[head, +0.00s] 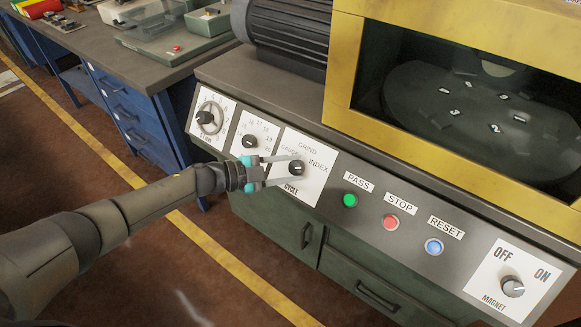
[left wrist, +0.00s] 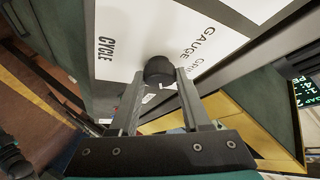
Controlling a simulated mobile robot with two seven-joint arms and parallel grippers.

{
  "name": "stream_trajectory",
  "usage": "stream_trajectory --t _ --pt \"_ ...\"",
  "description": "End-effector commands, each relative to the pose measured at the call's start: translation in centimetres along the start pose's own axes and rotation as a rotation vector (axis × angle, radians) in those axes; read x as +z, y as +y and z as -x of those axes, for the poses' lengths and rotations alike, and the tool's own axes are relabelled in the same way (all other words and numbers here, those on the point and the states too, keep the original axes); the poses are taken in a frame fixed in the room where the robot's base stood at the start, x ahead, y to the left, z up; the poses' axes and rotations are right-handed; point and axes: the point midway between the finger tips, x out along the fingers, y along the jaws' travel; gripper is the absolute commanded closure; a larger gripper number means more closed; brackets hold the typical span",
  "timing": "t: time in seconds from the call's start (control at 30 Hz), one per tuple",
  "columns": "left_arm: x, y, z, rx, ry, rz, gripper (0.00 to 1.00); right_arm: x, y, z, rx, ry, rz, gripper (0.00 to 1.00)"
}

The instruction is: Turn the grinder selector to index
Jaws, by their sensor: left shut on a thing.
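The grinder selector is a small black knob (head: 297,168) on the white CYCLE plate (head: 294,194), with the words GRIND, GAUGE and INDEX printed around it. My left gripper (head: 292,169) reaches it from the left, with one finger above the knob and one below. It is shut on the knob. In the left wrist view the black knob (left wrist: 158,68) sits between the two finger ends (left wrist: 160,78), and the GAUGE and CYCLE words show beside it. The fingers partly cover the knob, and I cannot tell clearly which word its mark points at. My right gripper is not in view.
Two other dials, a left one (head: 206,118) and a middle one (head: 249,142), sit left of the selector. Green (head: 350,200), red (head: 391,222) and blue (head: 433,247) buttons and a MAGNET knob (head: 513,287) are to the right. A yellow-framed window (head: 339,68) stands above.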

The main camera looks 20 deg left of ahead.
Motion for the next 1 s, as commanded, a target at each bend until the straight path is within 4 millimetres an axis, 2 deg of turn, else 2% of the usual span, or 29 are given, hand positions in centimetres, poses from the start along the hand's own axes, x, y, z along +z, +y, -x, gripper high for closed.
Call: stream_trajectory --t 0.07,0.1,0.3,0.33,0.57,0.67,1.0 --pt "0.0 0.0 0.0 0.0 0.0 -0.003 1.0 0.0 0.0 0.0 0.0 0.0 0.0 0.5" --pt "0.0 0.0 0.0 0.0 0.0 -0.003 0.48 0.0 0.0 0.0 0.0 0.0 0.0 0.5" --pt "0.0 0.0 0.0 0.0 0.0 -0.001 0.26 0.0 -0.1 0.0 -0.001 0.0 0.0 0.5" --pt "0.0 0.0 0.0 0.0 0.0 -0.001 0.24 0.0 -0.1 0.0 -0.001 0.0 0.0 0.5" --pt "0.0 0.0 0.0 0.0 0.0 0.0 0.24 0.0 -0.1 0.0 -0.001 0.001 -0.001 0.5" --pt "0.0 0.0 0.7 0.0 -0.001 0.0 0.24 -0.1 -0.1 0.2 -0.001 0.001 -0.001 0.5" --pt "-0.1 0.0 6.0 0.001 -0.002 0.001 0.24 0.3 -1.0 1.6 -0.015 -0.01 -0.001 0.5"
